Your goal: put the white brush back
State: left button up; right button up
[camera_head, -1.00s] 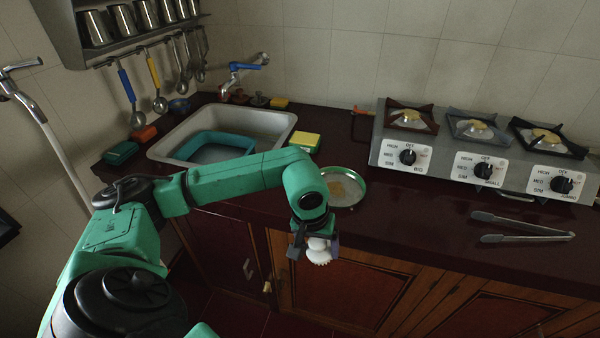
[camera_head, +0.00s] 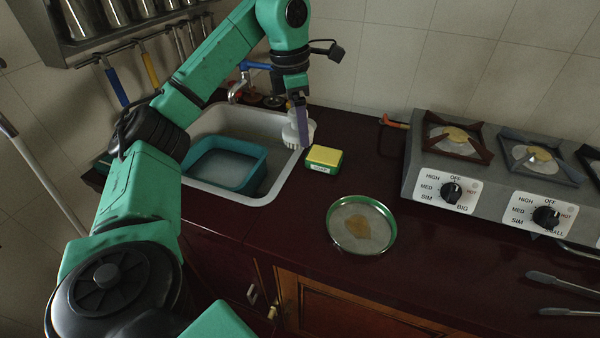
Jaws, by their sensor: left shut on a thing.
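The white brush (camera_head: 291,135) is in my left gripper (camera_head: 300,118), which is shut on it. The gripper points down over the back right rim of the sink (camera_head: 284,176), beside the yellow and green sponge box. The finger hides part of the brush. I cannot tell whether the brush touches the sink rim or the counter behind it. My right gripper is not in view.
A teal basin (camera_head: 262,160) sits in the sink. The yellow and green sponge box (camera_head: 323,158) and a green-rimmed round dish (camera_head: 340,240) are on the dark counter. The stove (camera_head: 418,150) stands right. Ladles hang upper left.

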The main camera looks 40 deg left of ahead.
aim_at(300, 148)
pick_arm(q)
jog(key=f+b, duration=0.1)
jog(key=s+f+b, duration=0.1)
jog(key=f, duration=0.1)
jog(key=d+f+b, duration=0.1)
jog(key=shift+s+f+b, duration=0.25)
jog(key=shift+f+b, duration=0.1)
jog(key=shift+f, duration=0.05)
notch_tip(300, 148, down, 10)
jog(key=b, duration=0.4)
jog(key=shift+r+b, duration=0.1)
jog(key=shift+b, duration=0.3)
notch_tip(300, 148, down, 4)
jog(key=shift+s+d+r, duration=0.15)
jog(key=shift+f, duration=0.35)
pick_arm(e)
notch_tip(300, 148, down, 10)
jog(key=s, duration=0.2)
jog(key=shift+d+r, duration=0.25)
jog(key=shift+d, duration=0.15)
pick_arm(q)
jog(key=o, duration=1)
jog(key=shift+c, duration=0.2)
jog(key=shift+o, duration=0.4)
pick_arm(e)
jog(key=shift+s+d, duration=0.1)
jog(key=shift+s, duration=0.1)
